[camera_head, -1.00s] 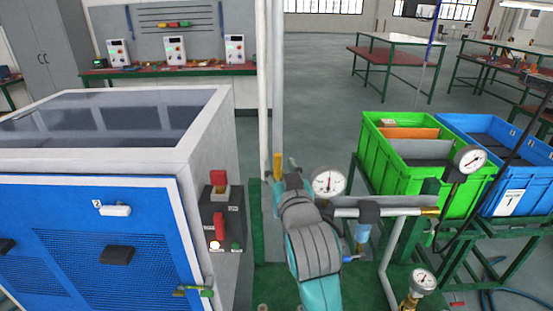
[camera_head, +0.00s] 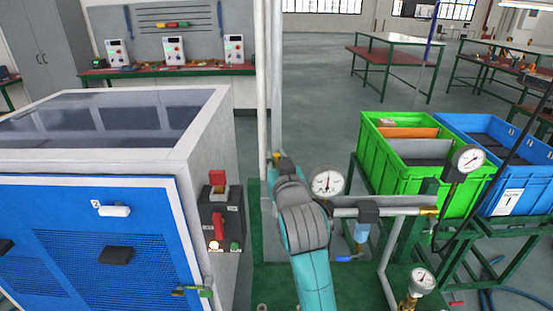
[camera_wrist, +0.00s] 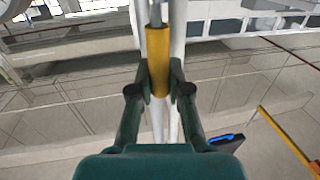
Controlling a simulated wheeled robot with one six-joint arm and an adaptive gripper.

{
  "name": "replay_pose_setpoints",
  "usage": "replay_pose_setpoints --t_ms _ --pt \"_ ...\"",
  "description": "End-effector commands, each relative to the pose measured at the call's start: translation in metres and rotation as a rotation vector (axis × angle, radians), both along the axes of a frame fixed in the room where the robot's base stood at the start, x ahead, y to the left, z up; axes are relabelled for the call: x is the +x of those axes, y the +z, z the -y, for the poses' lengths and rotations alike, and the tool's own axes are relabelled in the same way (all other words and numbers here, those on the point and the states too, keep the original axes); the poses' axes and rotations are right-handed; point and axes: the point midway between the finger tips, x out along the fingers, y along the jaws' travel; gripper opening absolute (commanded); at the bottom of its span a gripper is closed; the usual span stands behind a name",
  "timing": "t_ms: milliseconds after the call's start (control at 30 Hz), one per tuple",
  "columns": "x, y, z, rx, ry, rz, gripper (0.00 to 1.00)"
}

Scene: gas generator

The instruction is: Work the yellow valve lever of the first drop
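The yellow valve lever (camera_wrist: 158,62) runs upright through the middle of the wrist view, a thick yellow sleeve on a thin grey rod. My gripper (camera_wrist: 160,82) has a dark green finger on each side of the sleeve, with the pads against it. It looks shut on the sleeve. In the head view only a small yellow bit of the lever (camera_head: 279,156) shows beside the pale vertical pipes. My arm hides the rest of the lever and the gripper there.
A pressure gauge (camera_head: 327,183) stands close right of my arm, with a horizontal pipe (camera_head: 385,212) beyond it. A blue-handled valve (camera_head: 347,259) hangs below. The blue-fronted generator cabinet (camera_head: 110,240) and a red-levered switch box (camera_head: 221,215) stand left.

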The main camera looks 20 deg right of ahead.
Motion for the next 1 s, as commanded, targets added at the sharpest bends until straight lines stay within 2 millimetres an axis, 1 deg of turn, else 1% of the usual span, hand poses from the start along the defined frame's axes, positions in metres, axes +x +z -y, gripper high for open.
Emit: replay_pose_setpoints --t_ms 267,467,667,1000 --pt "0.0 0.0 0.001 0.012 0.0 0.003 0.0" --pt "-0.003 -0.001 0.008 0.079 -0.001 0.024 0.0" --pt "-0.007 -0.004 0.021 0.214 -0.001 0.069 0.0" --pt "-0.015 -0.015 0.048 0.519 -0.002 0.166 0.0"
